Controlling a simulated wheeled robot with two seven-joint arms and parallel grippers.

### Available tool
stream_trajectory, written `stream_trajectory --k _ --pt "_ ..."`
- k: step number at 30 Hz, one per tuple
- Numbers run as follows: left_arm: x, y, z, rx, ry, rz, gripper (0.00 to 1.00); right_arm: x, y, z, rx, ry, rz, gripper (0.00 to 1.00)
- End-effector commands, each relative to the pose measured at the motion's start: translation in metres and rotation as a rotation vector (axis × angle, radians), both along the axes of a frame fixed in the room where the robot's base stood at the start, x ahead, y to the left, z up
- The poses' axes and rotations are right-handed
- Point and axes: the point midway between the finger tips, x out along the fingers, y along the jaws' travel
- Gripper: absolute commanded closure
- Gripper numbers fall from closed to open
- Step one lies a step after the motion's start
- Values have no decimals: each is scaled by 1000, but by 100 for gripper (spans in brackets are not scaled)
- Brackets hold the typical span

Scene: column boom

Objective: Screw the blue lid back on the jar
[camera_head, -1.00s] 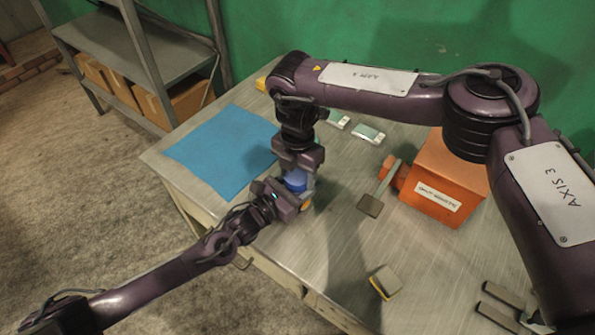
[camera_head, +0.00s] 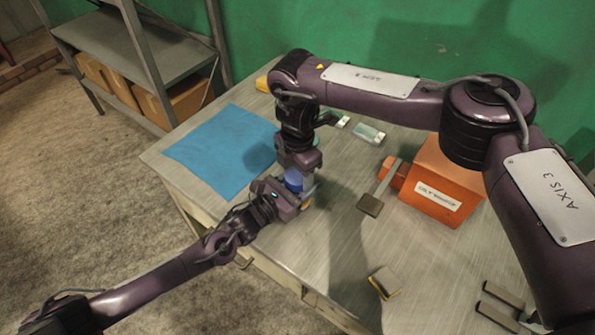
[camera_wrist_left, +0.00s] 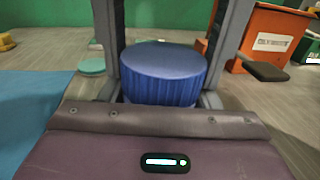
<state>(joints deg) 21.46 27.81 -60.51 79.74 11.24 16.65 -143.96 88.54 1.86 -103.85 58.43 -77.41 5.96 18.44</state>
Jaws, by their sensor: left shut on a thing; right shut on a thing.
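The blue lid (camera_head: 293,179) is upright under my right gripper (camera_head: 296,174), which reaches down from above. In the left wrist view the ridged lid (camera_wrist_left: 163,72) sits between two dark upright fingers that touch its sides. My right gripper is shut on it. My left gripper (camera_head: 294,199) comes in from the left at jar height, just below the lid, and is shut on the jar. The jar is mostly hidden by the grippers; only a pale bit shows beside them. I cannot tell how the lid's rim meets the jar.
A blue mat (camera_head: 222,150) lies on the table to the left. A small block (camera_head: 385,281) lies nearer the front. The table between the tool and block is clear.

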Motion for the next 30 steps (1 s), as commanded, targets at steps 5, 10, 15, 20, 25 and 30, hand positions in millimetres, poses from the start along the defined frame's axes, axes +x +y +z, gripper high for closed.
stream_trajectory --k 5,10,15,20,25,30 --pt "-1 0 -2 3 3 0 100 0 1 1 2 -1 1 66" --pt "-1 0 -2 2 3 0 100 0 1 1 2 -1 1 42" --pt "-1 0 -2 2 3 0 100 0 1 1 2 -1 1 23" --pt "-1 0 -2 2 3 0 100 0 0 0 1 -1 1 23" --pt "-1 0 -2 2 3 -1 100 0 1 4 2 -1 0 23" --pt "-1 0 -2 2 3 -1 100 1 1 23 2 -2 1 23"
